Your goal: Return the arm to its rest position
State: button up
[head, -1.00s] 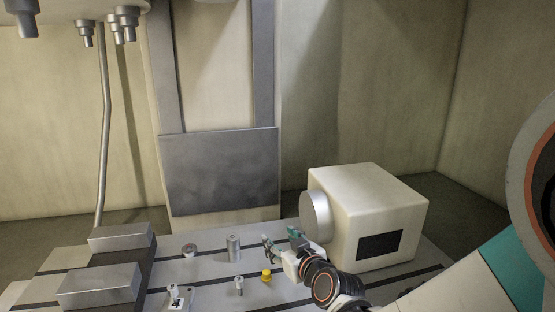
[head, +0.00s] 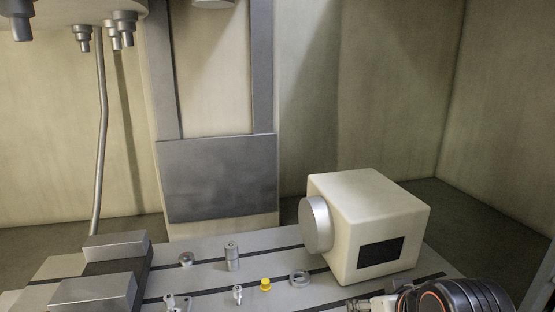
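My arm (head: 455,300) is folded low at the bottom right of the head view, in front of the cream machine. My gripper (head: 362,303) is partly in view at the bottom edge, left of the wrist. It is small and cut off, so I cannot tell whether its fingers are open or shut. I see nothing clearly held in it.
The grey slotted table (head: 215,285) carries a metal cylinder (head: 232,257), a ring (head: 300,279), a yellow part (head: 265,285), a small fitting (head: 238,294) and another round part (head: 186,259). Steel blocks (head: 95,292) stand left, the cream machine (head: 370,225) right.

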jog(key=s, duration=0.1)
jog(key=s+d, duration=0.1)
jog(key=s, duration=0.1)
jog(key=shift+d+f+m+g+h, duration=0.3)
jog(key=shift+d+m+g, duration=0.1)
dwell(0.5)
